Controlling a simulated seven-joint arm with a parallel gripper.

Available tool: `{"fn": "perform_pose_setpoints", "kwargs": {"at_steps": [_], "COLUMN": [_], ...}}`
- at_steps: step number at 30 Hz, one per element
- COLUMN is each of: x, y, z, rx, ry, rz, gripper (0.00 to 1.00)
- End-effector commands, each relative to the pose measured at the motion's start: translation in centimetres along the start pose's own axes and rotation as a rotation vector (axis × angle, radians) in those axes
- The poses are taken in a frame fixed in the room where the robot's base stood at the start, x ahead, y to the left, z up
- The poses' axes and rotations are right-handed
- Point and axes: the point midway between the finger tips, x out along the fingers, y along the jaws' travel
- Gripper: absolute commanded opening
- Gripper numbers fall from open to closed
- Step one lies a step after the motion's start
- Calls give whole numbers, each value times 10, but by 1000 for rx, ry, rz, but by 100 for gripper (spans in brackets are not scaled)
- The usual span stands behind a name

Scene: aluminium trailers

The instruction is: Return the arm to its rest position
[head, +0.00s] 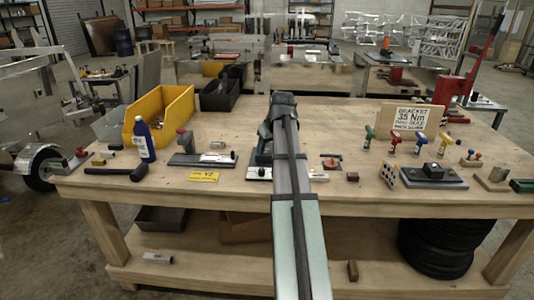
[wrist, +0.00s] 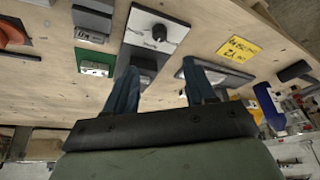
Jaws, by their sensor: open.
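My arm reaches forward over the middle of the wooden workbench (head: 235,197) in the head view. My gripper (wrist: 162,78) shows in the wrist view with its two bluish fingers spread apart and nothing between them. Beyond the fingertips, a light plate with a black knob (wrist: 159,31) lies on the bench. The gripper looks above the bench, but the exact gap is hard to tell. In the head view my arm hides the fingertips and part of the bench behind it.
A yellow bin (head: 160,112), a blue bottle (head: 143,141) and a black hammer (head: 118,172) are on the left. A bracket sign (head: 410,119), coloured-handled tools and a dark block fixture (head: 433,174) stand on the right. Tyres (head: 437,247) lie on the lower shelf.

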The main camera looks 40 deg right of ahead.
Motion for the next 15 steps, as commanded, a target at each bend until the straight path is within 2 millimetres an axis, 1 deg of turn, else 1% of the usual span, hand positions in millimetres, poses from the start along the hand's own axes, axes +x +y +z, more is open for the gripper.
{"fn": "perform_pose_setpoints", "kwargs": {"at_steps": [5, 15], "x": [-6, -7], "y": [0, 0], "z": [0, 0], "rx": [0, 0], "ry": [-1, -1], "rz": [-1, 0], "gripper": [55, 55]}}
